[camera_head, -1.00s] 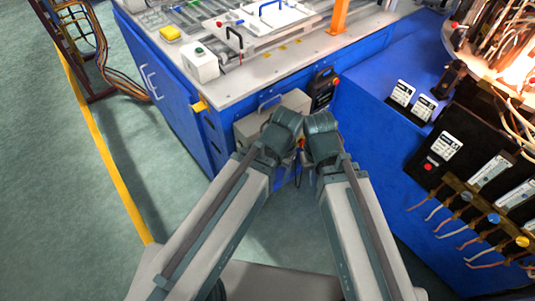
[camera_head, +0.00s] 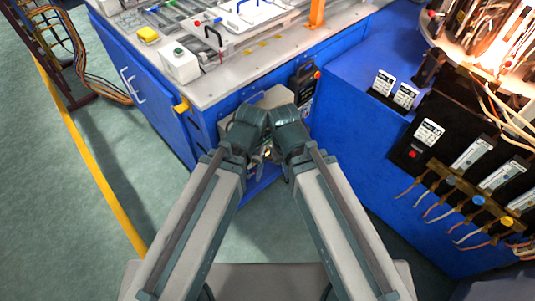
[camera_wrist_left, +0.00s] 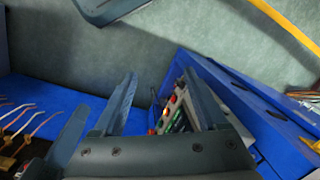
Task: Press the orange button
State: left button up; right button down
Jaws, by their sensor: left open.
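A small orange-red button (camera_head: 317,75) sits at the top of a black control box (camera_head: 305,88) on the front of the blue workbench, just beyond my arm ends. In the left wrist view, small orange and red spots (camera_wrist_left: 173,99) show on a grey and green panel partly covered by a finger; I cannot tell whether one is the same button. My left gripper (camera_wrist_left: 160,76) is open and empty, its fingers apart. In the head view both grippers are mostly hidden behind my arm ends, which meet close to the bench front.
A blue cabinet (camera_head: 345,125) stands right of the arms. A black panel with a red button (camera_head: 412,154) and several wires is on its right. A box with a green button (camera_head: 180,66) stands on the workbench top (camera_head: 235,75). Green floor lies open to the left.

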pick_arm(q)
jog(key=shift+c, duration=0.2)
grip_shut()
dwell(1.4)
